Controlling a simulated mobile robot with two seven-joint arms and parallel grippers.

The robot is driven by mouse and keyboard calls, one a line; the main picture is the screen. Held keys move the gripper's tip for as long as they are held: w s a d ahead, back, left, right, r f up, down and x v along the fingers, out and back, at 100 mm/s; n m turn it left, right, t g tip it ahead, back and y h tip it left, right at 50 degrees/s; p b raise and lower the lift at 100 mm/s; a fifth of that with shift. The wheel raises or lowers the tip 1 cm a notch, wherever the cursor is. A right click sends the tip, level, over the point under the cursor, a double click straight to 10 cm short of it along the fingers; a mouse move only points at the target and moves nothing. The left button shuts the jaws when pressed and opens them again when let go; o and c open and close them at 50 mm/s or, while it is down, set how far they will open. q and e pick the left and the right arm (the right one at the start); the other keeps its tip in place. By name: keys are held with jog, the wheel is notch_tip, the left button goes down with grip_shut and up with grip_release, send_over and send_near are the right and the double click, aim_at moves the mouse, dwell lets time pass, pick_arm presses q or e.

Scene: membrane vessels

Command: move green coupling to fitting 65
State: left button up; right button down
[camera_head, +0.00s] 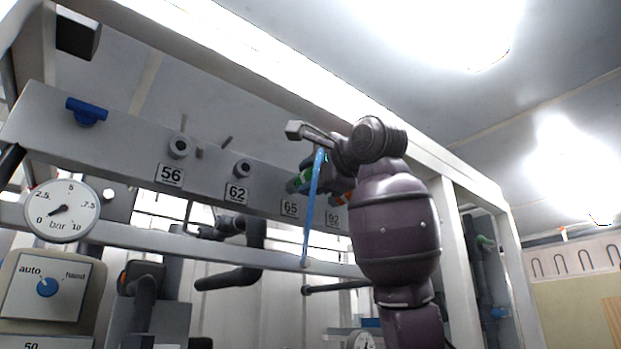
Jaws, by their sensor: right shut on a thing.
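My right gripper (310,175) is raised in front of the sloping grey panel, its arm coming up from below right. It is shut on the green coupling (304,177), of which only a small part shows. The coupling is just above the label 65 (289,208). Fitting 65 itself is hidden behind the gripper and coupling, so I cannot tell whether they touch. A light blue hose (311,215) hangs down in front of the coupling. My left gripper is not in view.
Bare fittings 56 (179,147) and 62 (243,168) are to the left on the panel (130,140). A blue valve handle (86,111) is farther left. An orange part (341,198) shows above label 92, close to my wrist. A pressure gauge (62,211) stands at left.

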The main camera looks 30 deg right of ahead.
jog(key=shift+w+a, duration=0.1)
jog(key=shift+w, duration=0.5)
dwell(0.5)
jog(key=c, duration=0.6)
grip_release()
jog(key=shift+s+d+b, duration=0.15)
jog(key=shift+s+b, duration=0.2)
jog(key=shift+s, duration=1.45)
jog(key=shift+s+d+b, duration=0.15)
jog(key=shift+s+b, duration=0.25)
jog(key=shift+s, duration=1.4)
jog(key=shift+s+d+b, duration=0.15)
jog(key=shift+s+b, duration=0.2)
jog(key=shift+s, duration=1.45)
